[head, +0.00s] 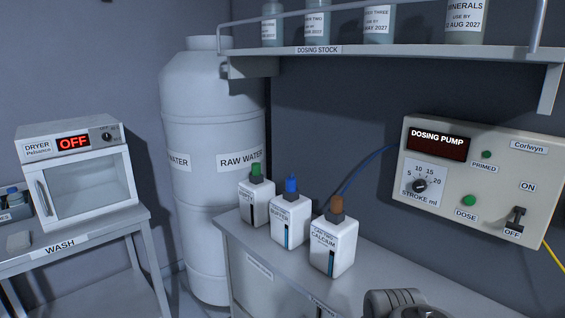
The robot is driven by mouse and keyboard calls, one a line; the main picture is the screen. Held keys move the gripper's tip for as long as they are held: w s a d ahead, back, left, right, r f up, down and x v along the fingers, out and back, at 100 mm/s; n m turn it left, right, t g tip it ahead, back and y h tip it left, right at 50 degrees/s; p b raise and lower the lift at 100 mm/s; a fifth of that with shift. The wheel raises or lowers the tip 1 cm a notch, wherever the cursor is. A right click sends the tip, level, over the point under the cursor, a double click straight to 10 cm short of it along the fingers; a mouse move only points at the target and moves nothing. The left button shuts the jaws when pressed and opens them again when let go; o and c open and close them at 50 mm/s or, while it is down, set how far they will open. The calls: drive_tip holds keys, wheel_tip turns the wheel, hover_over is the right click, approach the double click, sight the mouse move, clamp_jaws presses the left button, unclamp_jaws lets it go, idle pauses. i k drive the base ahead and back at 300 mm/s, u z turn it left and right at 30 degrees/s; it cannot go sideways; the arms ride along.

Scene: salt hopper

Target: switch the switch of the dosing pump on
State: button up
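The dosing pump (468,180) is a pale panel box on the wall at the right in the head view. Its switch (516,219) is a small dark toggle at the lower right of the panel, between the ON label above and the OFF label below. The lever is too small to tell surely which way it is set. My gripper's fingers are not in view.
Three white bottles (290,221) with green, blue and brown caps stand on the counter (388,272) left of the pump. A shelf (400,52) with several bottles hangs above. A blue tube and a yellow cable leave the pump. The space before the switch looks clear.

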sight(514, 226)
drive_tip(key=k, duration=0.5)
drive_tip(key=z, duration=0.25)
drive_tip(key=i, duration=0.35)
drive_tip(key=z, duration=0.45)
drive_tip(key=k, duration=0.55)
drive_tip(key=u, duration=1.15)
drive_tip(key=i, duration=0.9)
drive_tip(key=z, duration=0.45)
